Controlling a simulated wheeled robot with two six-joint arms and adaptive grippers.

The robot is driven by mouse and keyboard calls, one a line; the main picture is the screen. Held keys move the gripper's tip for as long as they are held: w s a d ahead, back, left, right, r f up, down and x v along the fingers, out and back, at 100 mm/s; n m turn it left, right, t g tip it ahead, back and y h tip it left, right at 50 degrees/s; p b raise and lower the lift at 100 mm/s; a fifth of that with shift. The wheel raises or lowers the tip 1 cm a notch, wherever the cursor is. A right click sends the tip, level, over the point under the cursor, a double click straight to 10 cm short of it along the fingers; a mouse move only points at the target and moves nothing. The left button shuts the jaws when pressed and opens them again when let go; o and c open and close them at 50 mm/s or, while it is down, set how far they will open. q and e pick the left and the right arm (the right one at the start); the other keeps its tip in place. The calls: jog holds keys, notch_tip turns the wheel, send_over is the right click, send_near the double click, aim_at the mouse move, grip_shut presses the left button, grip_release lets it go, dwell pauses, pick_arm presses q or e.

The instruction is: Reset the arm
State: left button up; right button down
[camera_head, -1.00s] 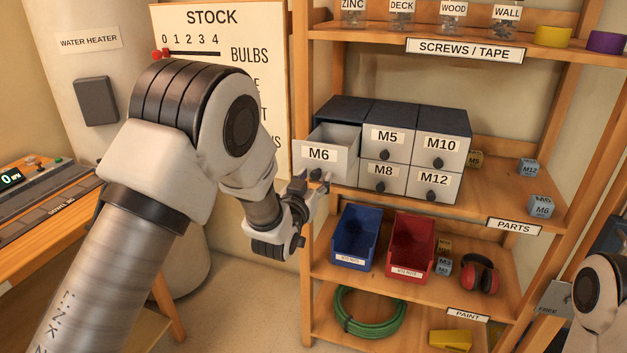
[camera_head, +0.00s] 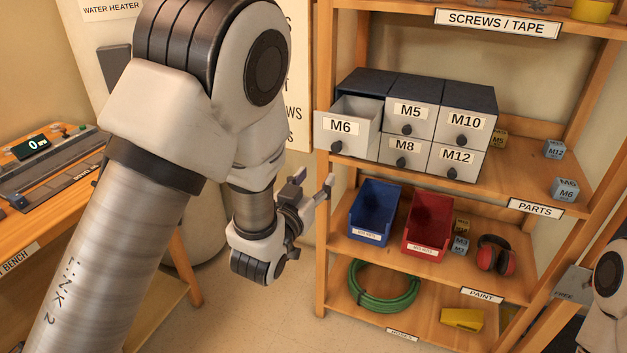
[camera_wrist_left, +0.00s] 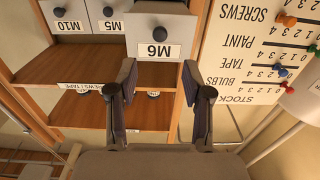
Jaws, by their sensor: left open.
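My left gripper (camera_head: 313,182) is open and empty, in front of the shelf's left post and below the pulled-out M6 drawer (camera_head: 334,125). In the left wrist view, its two spread fingers (camera_wrist_left: 158,82) show with nothing between them. The M6 drawer front (camera_wrist_left: 155,52) appears upside down beyond them, apart from the fingers. The drawer's round dark knob (camera_head: 336,147) is free in the head view. My left arm fills the left half of the head view. My right gripper is out of view; only part of my right arm shows at the right edge.
The drawer cabinet (camera_head: 418,88) stands on the wooden shelf, its other drawers shut. Below are a blue bin (camera_head: 374,211), a red bin (camera_head: 428,220), red earmuffs (camera_head: 495,256) and a green hose (camera_head: 384,301). A workbench (camera_head: 60,221) stands at left. Floor before the shelf is clear.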

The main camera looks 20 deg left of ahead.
pick_arm(q)
jog(key=s+a+f+n+g+p, duration=0.1)
jog(key=s+f+g, duration=0.25)
jog(key=f, duration=0.55)
jog(key=s+a+f+g+y+p, duration=0.1)
jog(key=s+a+f+g, duration=0.1)
jog(key=s+f, duration=0.45)
jog(key=s+a+f+n+g, duration=0.1)
jog(key=s+f+g, duration=0.15)
jog(key=f, duration=0.85)
jog(key=s+f+g, duration=0.4)
jog(key=s+g, duration=0.1)
jog(key=s, duration=0.5)
jog(key=s+f+m+g, duration=0.1)
jog(key=s+f+g, duration=0.4)
jog(key=s, duration=0.6)
jog(key=shift+s+h+p, duration=0.15)
jog(key=shift+h+p, duration=0.15)
jog(key=shift+p, duration=0.1)
